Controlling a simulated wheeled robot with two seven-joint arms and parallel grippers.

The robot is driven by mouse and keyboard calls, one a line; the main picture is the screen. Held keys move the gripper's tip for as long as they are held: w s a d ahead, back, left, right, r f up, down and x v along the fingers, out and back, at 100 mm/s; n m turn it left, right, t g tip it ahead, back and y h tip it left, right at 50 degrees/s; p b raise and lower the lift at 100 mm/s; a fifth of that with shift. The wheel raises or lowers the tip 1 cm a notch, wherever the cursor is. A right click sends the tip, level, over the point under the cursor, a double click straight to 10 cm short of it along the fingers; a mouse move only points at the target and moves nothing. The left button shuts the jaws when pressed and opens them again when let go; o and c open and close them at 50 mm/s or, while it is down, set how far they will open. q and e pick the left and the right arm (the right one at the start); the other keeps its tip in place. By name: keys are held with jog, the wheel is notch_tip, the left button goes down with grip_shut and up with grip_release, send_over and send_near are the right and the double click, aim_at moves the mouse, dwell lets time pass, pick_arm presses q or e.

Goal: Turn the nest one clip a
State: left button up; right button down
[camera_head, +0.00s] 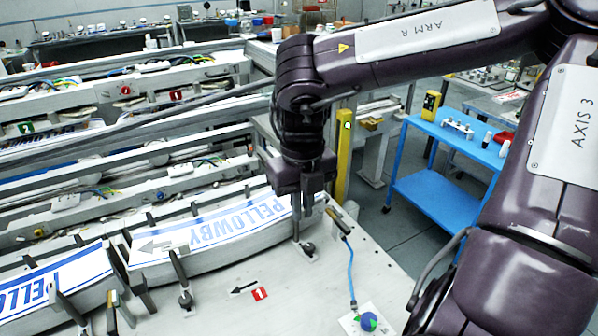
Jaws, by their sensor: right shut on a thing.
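My right gripper (305,212) comes down from above at the right end of a curved label stack (205,237). It is shut on an upright clip (308,249), whose dark foot shows on the grey plate just below the fingers; the grip itself is partly hidden. The stack is white with blue "PELLOWBY" print and lies in the nest beside a red tag 1 (260,294) and a black arrow. Another clip (183,284) stands upright at the stack's left front. No letter is readable on the clips. My left gripper is not in view.
A second label stack (52,284) lies at the left. The grey plate (225,312) is mostly clear. A blue cart (440,195) stands behind right.

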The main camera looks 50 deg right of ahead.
jog(key=shift+s+d+n, duration=0.1)
jog(key=shift+d+n, duration=0.05)
jog(key=shift+n, duration=0.65)
jog(key=c, duration=1.5)
grip_release()
notch_tip(320, 180, up, 7)
jog(key=shift+f+b, duration=0.15)
jog(key=shift+b, duration=0.75)
jog(key=shift+r, duration=0.5)
